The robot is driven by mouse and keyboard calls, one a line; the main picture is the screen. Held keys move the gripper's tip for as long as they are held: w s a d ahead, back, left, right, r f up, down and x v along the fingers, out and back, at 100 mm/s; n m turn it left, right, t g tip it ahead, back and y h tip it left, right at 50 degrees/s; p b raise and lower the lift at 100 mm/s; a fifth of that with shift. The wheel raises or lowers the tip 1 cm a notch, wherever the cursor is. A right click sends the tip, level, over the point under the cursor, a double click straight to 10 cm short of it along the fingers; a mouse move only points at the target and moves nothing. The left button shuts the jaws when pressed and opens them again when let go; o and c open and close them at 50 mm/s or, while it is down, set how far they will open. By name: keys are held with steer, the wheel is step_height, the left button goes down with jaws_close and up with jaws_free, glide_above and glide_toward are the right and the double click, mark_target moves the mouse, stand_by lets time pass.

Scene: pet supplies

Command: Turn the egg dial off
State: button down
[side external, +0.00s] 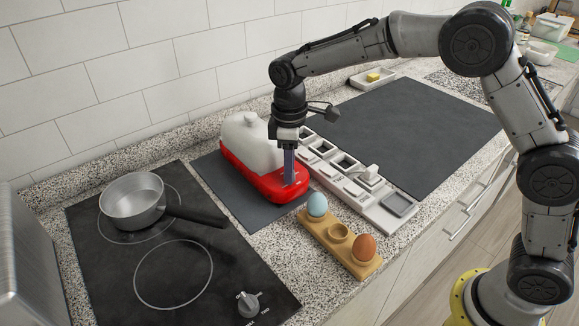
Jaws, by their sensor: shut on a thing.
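A red egg cooker base (243,177) with a whitish domed lid (252,143) stands on a dark mat left of centre. My gripper (289,182) points straight down at the red ledge at the base's front right end. Its fingers are shut on what appears to be the egg dial there, which they mostly hide. Small pale marks show on the red ledge around the fingertips. The dial's setting cannot be read from this view.
A cooktop (170,260) with a steel pan (135,200) and a grey knob (248,303) is at left. A wooden egg holder (325,238) carries a blue egg (317,204) and a brown egg (364,247). A white compartment tray (375,217) lies close right of the cooker.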

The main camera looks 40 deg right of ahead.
steer(key=c, duration=0.6)
jaws_free()
step_height(320, 180, up, 14)
stand_by(0.4)
